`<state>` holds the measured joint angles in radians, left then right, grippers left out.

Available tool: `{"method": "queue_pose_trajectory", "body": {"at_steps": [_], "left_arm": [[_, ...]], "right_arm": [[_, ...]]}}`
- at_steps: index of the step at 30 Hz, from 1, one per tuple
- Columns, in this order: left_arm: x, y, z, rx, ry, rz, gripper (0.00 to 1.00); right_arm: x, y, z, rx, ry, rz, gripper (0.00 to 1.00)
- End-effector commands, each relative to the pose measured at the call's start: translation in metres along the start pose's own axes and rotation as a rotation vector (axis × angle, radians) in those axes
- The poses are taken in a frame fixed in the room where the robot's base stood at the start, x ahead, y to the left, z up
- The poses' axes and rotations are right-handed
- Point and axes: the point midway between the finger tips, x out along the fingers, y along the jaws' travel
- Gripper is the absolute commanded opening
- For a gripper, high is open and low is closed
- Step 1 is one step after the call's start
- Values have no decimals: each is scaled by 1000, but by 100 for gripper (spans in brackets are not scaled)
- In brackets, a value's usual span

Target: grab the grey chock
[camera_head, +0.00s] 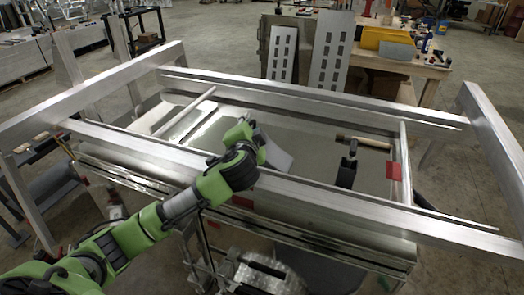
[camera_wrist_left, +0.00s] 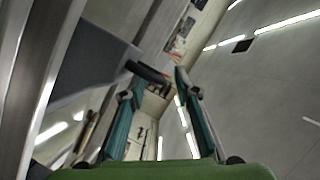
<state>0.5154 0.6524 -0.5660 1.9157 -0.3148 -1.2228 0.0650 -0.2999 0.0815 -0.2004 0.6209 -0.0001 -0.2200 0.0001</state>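A light grey flat-sided piece, which looks like the grey chock (camera_head: 277,155), shows just right of my left gripper (camera_head: 252,132), between the long aluminium rails. In the left wrist view the grey piece (camera_wrist_left: 88,62) is large at the left, beside the left finger. That finger's dark tip overlaps its end; I cannot tell whether they touch. Part of the chock is hidden by the arm and gripper. My right gripper is not in view.
The aluminium trailer frame (camera_head: 330,200) surrounds the gripper, with long rails in front and behind. A black block (camera_head: 347,172) and a wooden handle (camera_head: 364,142) lie to the right on the trailer. A workbench (camera_head: 420,65) stands behind.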

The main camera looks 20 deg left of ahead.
Motion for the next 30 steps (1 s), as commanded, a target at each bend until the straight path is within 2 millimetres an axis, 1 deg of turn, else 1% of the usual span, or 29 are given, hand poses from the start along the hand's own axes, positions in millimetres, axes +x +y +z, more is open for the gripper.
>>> {"method": "queue_pose_trajectory", "body": {"at_steps": [2,5,6,23,27,30], "left_arm": [[0,0,0,0,0,0,29],[0,0,0,0,0,0,6],[0,0,0,0,0,0,0],[-1,-1,-1,1,1,0,0],[-2,-4,-3,-1,2,0,0],[-3,-12,-8,-3,4,-4,0]], "right_arm": [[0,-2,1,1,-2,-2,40],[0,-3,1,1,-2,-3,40],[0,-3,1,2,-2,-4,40],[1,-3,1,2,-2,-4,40],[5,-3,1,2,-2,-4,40],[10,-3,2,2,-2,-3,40]]}}
